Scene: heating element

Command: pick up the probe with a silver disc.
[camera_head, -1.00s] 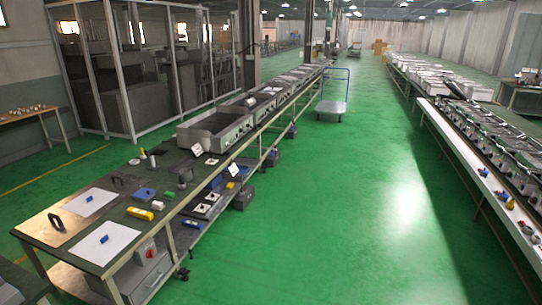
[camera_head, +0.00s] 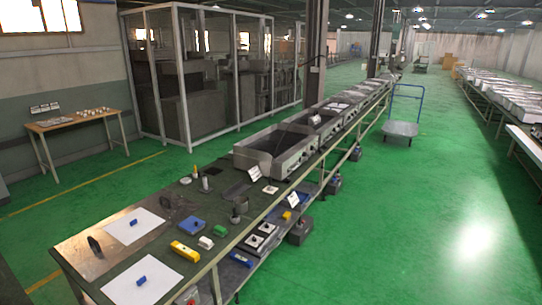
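A long workbench (camera_head: 110,262) runs from the lower left toward the back and carries many small tools. A yellow-topped stick (camera_head: 196,170) stands upright near a small grey cylinder (camera_head: 205,184) on it. A dark cylindrical part (camera_head: 239,207) stands near the bench's right edge. A yellow device (camera_head: 185,251) and a blue box (camera_head: 192,226) lie in front. At this size I cannot tell which item is the probe, and no silver disc can be made out clearly. Neither of my grippers is in view.
Two white sheets, a far one (camera_head: 150,233) and a near one (camera_head: 120,292), lie on the bench. Open metal units (camera_head: 275,150) line it farther back. A side table (camera_head: 75,122) stands at left, a blue trolley (camera_head: 400,128) at right. The green floor (camera_head: 400,230) right of the bench is clear.

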